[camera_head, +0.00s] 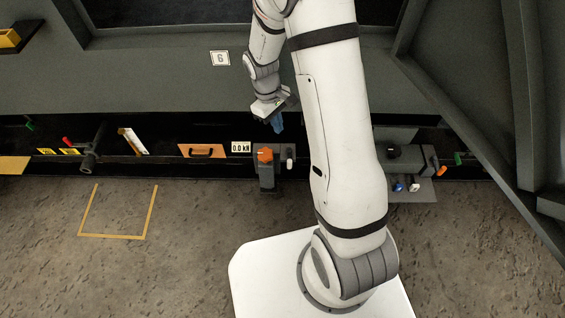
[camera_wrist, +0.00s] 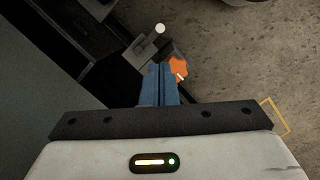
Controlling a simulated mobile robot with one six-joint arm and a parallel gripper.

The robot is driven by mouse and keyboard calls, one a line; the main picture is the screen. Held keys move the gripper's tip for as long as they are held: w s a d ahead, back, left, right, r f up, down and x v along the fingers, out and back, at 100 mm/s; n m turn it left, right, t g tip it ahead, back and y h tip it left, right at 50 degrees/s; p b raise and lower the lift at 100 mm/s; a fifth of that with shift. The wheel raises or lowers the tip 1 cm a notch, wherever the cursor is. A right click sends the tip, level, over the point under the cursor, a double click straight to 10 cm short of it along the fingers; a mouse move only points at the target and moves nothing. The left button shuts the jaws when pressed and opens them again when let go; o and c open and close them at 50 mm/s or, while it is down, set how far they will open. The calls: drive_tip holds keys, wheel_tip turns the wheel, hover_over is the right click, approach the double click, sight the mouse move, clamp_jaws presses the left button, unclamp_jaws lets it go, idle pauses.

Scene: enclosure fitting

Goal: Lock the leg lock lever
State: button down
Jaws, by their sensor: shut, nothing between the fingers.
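My gripper (camera_head: 277,124) has blue fingers, which are shut with nothing between them; they also show in the wrist view (camera_wrist: 161,68). In the head view it hangs above and behind a grey unit (camera_head: 267,178) with an orange knob (camera_head: 265,155). A small lever with a white end (camera_head: 290,153) stands just right of that knob. In the wrist view the white-ended lever (camera_wrist: 159,29) lies beyond the fingertips, and the orange knob (camera_wrist: 179,67) is just right of them. No label shows which part is the leg lock lever. The fingers appear apart from both parts.
Another grey unit (camera_head: 412,190) with a black knob stands right of my arm. A yellow outline (camera_head: 112,236) marks open floor at left.

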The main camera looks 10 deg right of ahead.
drive_tip(key=shift+n, duration=0.3)
drive_tip(key=f, duration=0.3)
drive_tip(key=f+b, duration=0.1)
drive_tip(key=f, duration=0.1)
drive_tip(key=shift+w+a+f, duration=0.1)
drive_tip(key=shift+w+a, duration=0.05)
drive_tip(key=shift+w, duration=0.1)
drive_tip(key=b, duration=0.5)
approach(289, 157)
wheel_tip(289, 157, down, 5)
drive_tip(key=s+a, duration=0.1)
drive_tip(key=s, duration=0.2)
drive_tip(key=shift+a+f, duration=0.1)
drive_tip(key=shift+a, duration=0.05)
drive_tip(key=shift+s+n, duration=0.1)
drive_tip(key=shift+n, duration=0.2)
